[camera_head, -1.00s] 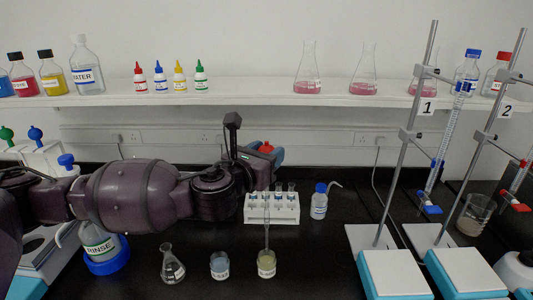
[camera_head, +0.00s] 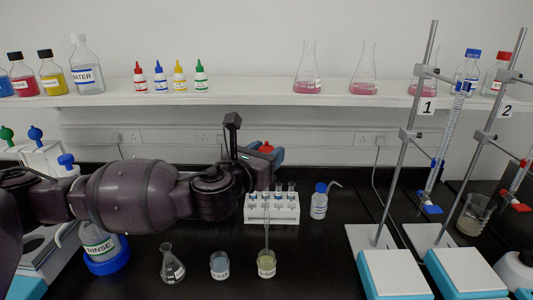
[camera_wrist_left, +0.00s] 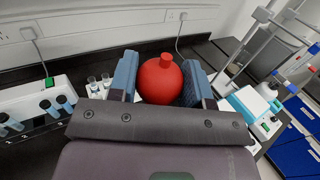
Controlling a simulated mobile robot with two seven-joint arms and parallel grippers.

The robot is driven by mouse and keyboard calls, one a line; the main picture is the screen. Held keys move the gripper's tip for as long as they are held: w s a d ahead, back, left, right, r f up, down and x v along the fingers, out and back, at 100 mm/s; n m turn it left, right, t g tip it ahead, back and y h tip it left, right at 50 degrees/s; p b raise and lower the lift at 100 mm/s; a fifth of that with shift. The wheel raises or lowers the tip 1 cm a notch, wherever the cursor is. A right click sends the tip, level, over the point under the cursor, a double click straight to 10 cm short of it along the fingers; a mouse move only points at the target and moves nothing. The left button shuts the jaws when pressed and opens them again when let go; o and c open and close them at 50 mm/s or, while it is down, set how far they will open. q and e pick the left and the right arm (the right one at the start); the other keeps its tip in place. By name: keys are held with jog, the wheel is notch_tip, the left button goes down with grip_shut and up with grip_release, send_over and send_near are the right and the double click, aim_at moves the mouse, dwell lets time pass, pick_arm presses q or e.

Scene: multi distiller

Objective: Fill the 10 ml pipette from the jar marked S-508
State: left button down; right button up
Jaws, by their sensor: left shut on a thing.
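My left gripper (camera_head: 262,154) is shut on a red rubber bulb (camera_head: 266,147). In the left wrist view the bulb (camera_wrist_left: 160,80) sits between the two blue-grey fingers (camera_wrist_left: 160,82). A thin glass pipette (camera_head: 267,225) stands nearly upright below the gripper, in front of the test tube rack. Its lower end is in a small jar of pale yellow liquid (camera_head: 266,265). The join between bulb and pipette cannot be made out. The jar's label is too small to read. A jar of bluish liquid (camera_head: 220,265) stands to its left. My right gripper is not in view.
A white rack (camera_head: 286,214) with several tubes stands behind the pipette. A wash bottle (camera_head: 319,205) is right of it, a conical flask (camera_head: 172,265) to the left. Stands with burettes and balances (camera_head: 395,272) fill the right.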

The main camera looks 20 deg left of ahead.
aim_at(267, 208)
pick_arm(q)
jog(key=shift+f+b, duration=0.3)
jog(key=shift+f, duration=0.75)
jog(key=shift+f+b, duration=0.8)
jog(key=shift+f, duration=0.35)
jog(key=shift+f+b, duration=0.55)
jog(key=shift+f, duration=0.65)
